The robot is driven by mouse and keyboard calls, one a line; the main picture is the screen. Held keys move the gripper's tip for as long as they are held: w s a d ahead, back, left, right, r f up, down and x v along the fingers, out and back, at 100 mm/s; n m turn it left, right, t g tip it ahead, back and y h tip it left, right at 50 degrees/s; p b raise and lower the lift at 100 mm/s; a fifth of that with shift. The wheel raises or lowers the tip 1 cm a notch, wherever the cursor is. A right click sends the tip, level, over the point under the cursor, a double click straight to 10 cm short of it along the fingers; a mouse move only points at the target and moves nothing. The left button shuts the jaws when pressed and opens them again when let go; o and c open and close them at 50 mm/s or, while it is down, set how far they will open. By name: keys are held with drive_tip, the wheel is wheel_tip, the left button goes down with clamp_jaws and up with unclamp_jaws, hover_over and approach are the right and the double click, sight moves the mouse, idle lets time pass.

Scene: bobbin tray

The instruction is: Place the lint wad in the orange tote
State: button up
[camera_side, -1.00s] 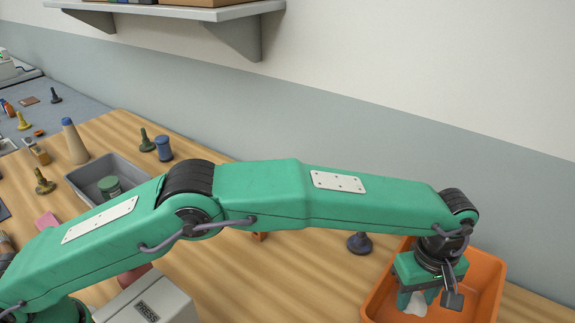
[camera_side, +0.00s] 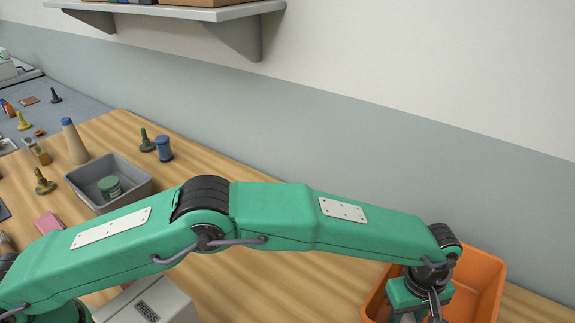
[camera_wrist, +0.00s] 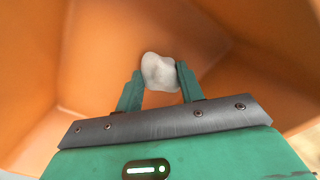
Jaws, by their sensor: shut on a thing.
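The lint wad (camera_wrist: 160,73) is a small whitish lump, seen in the wrist view between the two green fingers. My gripper (camera_wrist: 158,88) is shut on it. The orange tote (camera_wrist: 90,45) fills the wrist view around and beyond the wad. In the side view the orange tote (camera_side: 480,275) is at the lower right, and my gripper (camera_side: 410,315) is at its left part, cut off by the bottom edge. The wad is hard to make out there. I cannot tell whether the wad touches the tote floor.
A grey bin (camera_side: 130,183) with a green round item (camera_side: 109,186) stands at the left. A white press box (camera_side: 150,303) sits at the bottom under my arm. A blue spool (camera_side: 164,149) and a tan cone (camera_side: 74,142) stand at the back left. A wall runs behind the tote.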

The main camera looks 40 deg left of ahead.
sight(408, 317)
drive_tip(key=shift+f, duration=0.15)
drive_tip(key=o, duration=0.9)
wheel_tip(408, 317, up, 12)
drive_tip(key=shift+r, duration=0.2)
idle(0.3)
idle(0.4)
